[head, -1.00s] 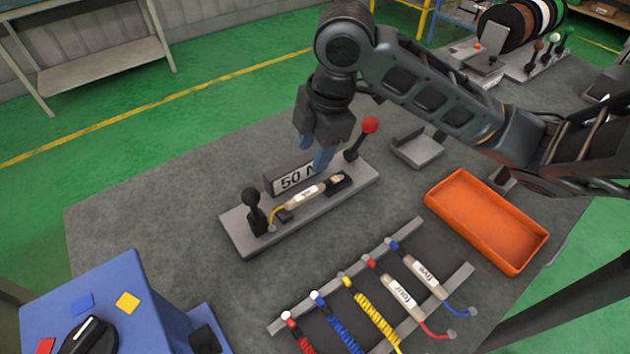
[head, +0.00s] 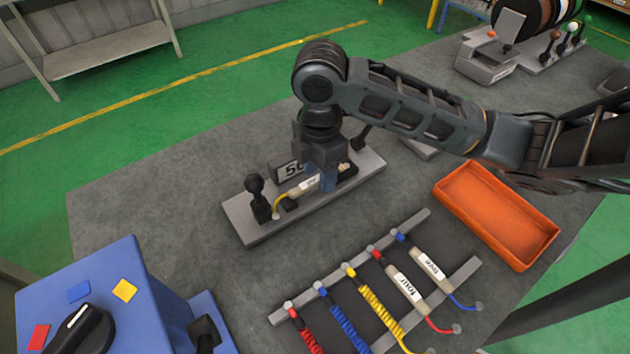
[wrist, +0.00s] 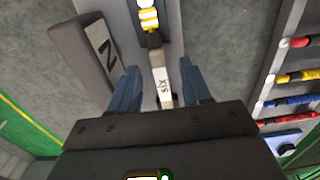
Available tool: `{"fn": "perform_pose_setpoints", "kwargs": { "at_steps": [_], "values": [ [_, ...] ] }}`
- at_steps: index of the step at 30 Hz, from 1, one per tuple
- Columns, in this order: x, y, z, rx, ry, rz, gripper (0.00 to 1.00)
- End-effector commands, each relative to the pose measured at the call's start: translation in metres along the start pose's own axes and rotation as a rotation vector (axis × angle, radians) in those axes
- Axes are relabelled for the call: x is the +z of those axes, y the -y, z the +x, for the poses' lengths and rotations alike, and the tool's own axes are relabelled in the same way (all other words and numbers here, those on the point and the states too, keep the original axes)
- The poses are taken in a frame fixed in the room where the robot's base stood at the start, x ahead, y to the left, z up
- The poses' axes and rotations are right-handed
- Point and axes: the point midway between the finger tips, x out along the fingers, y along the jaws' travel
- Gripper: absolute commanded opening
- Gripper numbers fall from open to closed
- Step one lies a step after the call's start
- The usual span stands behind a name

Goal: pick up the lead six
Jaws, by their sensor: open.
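The lead six is a cream-sleeved lead with a yellow wire, lying on the grey test fixture (head: 240,226). In the wrist view its sleeve (wrist: 162,87), marked "SIX", lies between my two blue fingers. In the head view its sleeve (head: 303,187) is partly hidden by my gripper. My gripper (head: 328,180) points down over the fixture. It also shows in the wrist view (wrist: 160,84), open, with a gap on each side of the sleeve.
The fixture carries a sign (head: 288,170) and a black-knobbed lever (head: 256,186) near the lead. A rack (head: 420,222) holds several coloured leads at front right. An orange tray (head: 497,215) stands right, a blue box (head: 85,290) front left.

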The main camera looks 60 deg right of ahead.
Motion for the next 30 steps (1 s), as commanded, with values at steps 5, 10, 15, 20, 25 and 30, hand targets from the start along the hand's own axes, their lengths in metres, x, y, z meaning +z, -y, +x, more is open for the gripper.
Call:
{"fn": "perform_pose_setpoints", "kwargs": {
  "at_steps": [5,10,15,20,25,30],
  "values": [
    [0.0,-0.0003,0.0025,0.002,0.0,0.0,0.48],
    [0.0,-0.0002,0.0023,0.002,0.0,0.0,0.37],
    [-0.0001,-0.0002,0.0022,0.002,0.0,0.0,0.21],
    [-0.0001,-0.0002,0.0022,0.002,0.0,0.0,0.06],
    [-0.0001,-0.0002,0.0022,0.002,0.0,0.0,0.0],
    [-0.0001,-0.0003,0.0021,0.002,0.0,0.0,0.0]
  ]
}}
